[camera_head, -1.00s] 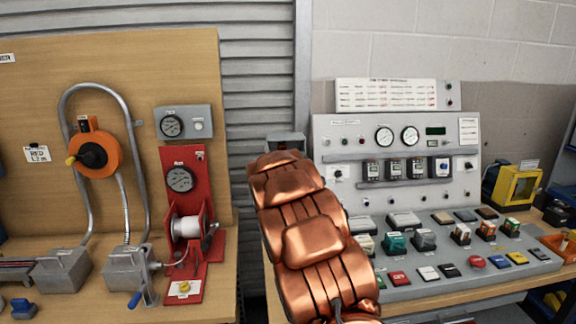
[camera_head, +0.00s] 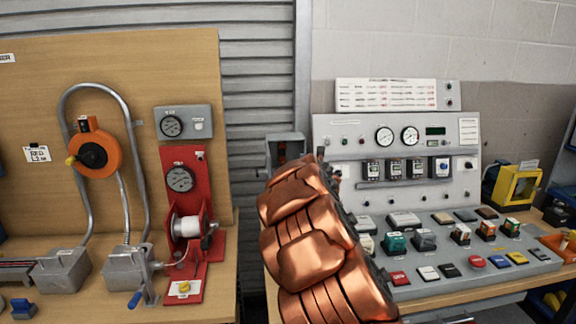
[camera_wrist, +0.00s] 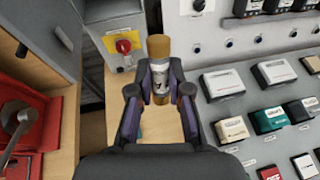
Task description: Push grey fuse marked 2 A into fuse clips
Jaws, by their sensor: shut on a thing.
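In the wrist view, my gripper (camera_wrist: 159,92) is shut on a fuse (camera_wrist: 159,67) with brass-coloured end caps and a grey body. The fuse is upright in the picture between the two fingers, with its far cap sticking out beyond the fingertips. A pale label with a dark mark is on its body, too small to read. A grey box with a red and yellow switch (camera_wrist: 123,46) is just left of the fuse, apart from it. I cannot make out the fuse clips. In the head view, my copper-coloured arm hides the gripper and the fuse.
A grey box (camera_head: 286,150) stands at the table's back left corner, partly behind my arm. The sloped grey panel (camera_head: 395,290) with several coloured blocks is to the right. A red winder stand (camera_head: 183,160) is on the left bench, across a gap.

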